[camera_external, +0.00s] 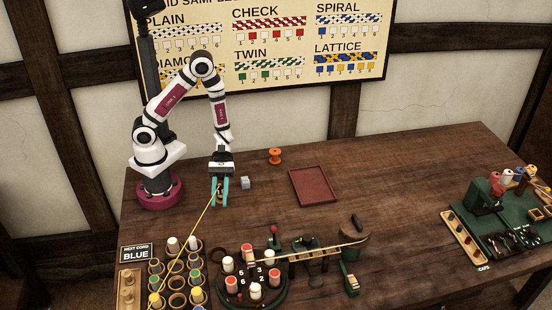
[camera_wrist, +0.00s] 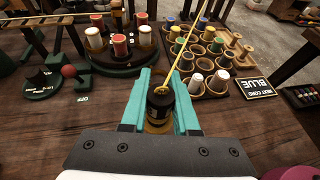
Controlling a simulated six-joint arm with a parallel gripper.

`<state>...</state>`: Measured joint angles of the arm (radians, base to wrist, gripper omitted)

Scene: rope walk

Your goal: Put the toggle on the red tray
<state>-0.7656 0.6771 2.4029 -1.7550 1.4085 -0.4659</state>
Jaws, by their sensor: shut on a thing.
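My gripper (camera_wrist: 160,115) is shut on a short black piece with gold-coloured parts, apparently the toggle (camera_wrist: 160,102). A taut yellow cord runs from it over the rack of cups. In the external view my gripper (camera_external: 219,193) points down in front of my base, low near the table; I cannot tell whether the piece touches the wood. The tray does not show in the wrist view.
A grey cube (camera_external: 245,183) is just right of my gripper. An orange spool (camera_external: 275,156) stands behind, near the tray. A rack of cups with bobbins (camera_external: 177,282) and a round braiding stand (camera_external: 250,288) fill the front. A green machine (camera_external: 487,194) stands far right.

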